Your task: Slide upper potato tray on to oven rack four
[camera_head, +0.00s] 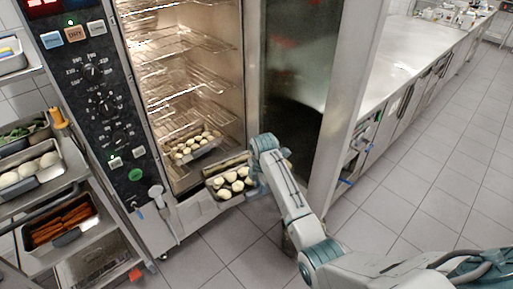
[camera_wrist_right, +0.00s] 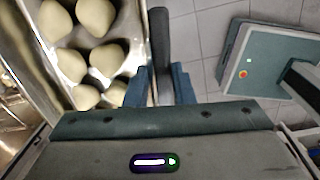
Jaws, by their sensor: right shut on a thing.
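A metal tray of potatoes (camera_head: 209,192) is at the lower front of the open oven, outside its opening. My right gripper (camera_head: 256,180) is at the tray's right end. In the right wrist view my right gripper (camera_wrist_right: 161,88) is shut on the tray's dark handle (camera_wrist_right: 160,40), and the tray with several potatoes (camera_wrist_right: 142,20) lies to the left. Another tray of potatoes (camera_head: 196,155) sits inside the oven, low down. Several wire oven racks (camera_head: 190,45) show above it. My left gripper is not in view.
The oven door (camera_head: 305,80) stands open on the right. A cart on the left holds a tray of potatoes (camera_head: 30,173), carrots (camera_head: 60,222) and greens (camera_head: 22,135). A hand shower (camera_head: 160,200) hangs at the oven's front corner. Tiled floor is free at the right.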

